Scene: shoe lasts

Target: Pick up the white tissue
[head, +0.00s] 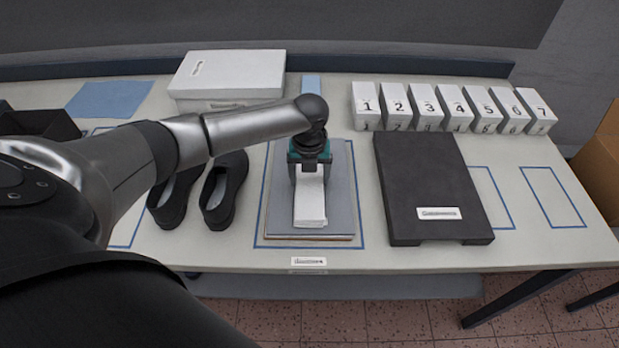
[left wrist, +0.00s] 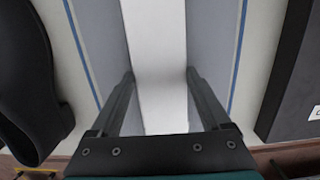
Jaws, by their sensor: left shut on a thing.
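The white tissue (head: 310,203) is a narrow white strip over the grey board (head: 341,200) in the middle of the table. My left gripper (head: 309,165) is above the board with its fingers on either side of the tissue's far part, shut on it. In the left wrist view the tissue (left wrist: 158,60) runs between the two fingers of the gripper (left wrist: 159,85). I cannot tell whether the tissue is lifted clear of the board. My right gripper is not in view.
Black shoes (head: 224,189) stand left of the board. A dark flat box (head: 425,180) lies to the right. A white box (head: 228,75) and numbered white blocks (head: 427,106) stand at the back. Blue-outlined areas at right are empty.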

